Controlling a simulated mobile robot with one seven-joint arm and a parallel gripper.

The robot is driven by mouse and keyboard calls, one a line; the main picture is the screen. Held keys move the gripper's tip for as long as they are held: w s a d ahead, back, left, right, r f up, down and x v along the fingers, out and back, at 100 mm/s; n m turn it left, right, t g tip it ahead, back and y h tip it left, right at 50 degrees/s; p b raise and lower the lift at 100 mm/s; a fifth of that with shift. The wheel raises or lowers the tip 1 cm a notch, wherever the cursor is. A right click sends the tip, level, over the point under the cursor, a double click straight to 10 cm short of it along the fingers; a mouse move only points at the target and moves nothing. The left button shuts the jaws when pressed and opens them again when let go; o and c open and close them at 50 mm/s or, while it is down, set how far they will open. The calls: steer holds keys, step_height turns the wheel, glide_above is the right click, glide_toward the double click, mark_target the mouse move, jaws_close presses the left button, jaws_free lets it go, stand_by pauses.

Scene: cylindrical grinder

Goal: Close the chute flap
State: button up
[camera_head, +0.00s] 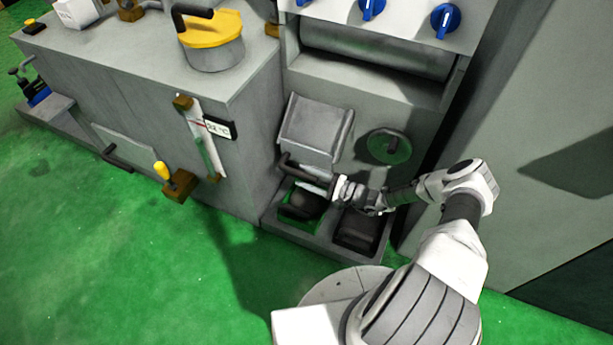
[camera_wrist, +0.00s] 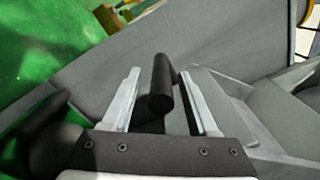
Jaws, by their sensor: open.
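The chute flap (camera_head: 316,130) is a grey panel with raised side edges on the machine front, left of a round grey-green cover. It looks tilted out from the front. Its dark bar handle (camera_head: 300,168) runs along its lower edge. My gripper (camera_head: 318,184) is at the right end of this handle. In the wrist view, my gripper (camera_wrist: 160,78) is open, with the black handle (camera_wrist: 159,95) between its two light fingers. I see gaps on both sides, so it is not clamped. Grey panel surface lies right of the handle. The handle's far part is hidden by foreshortening.
The round cover (camera_head: 389,146) is right of the flap. A grey tank (camera_head: 130,90) with a gauge stands left. A tall grey cabinet (camera_head: 545,150) stands right. Green floor is clear at left.

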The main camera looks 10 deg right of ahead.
steer(key=p+v, duration=0.3)
steer(key=v, duration=1.4)
steer(key=shift+d, duration=0.25)
steer(key=shift+s+a+r, duration=0.1)
steer(key=shift+s, duration=0.1)
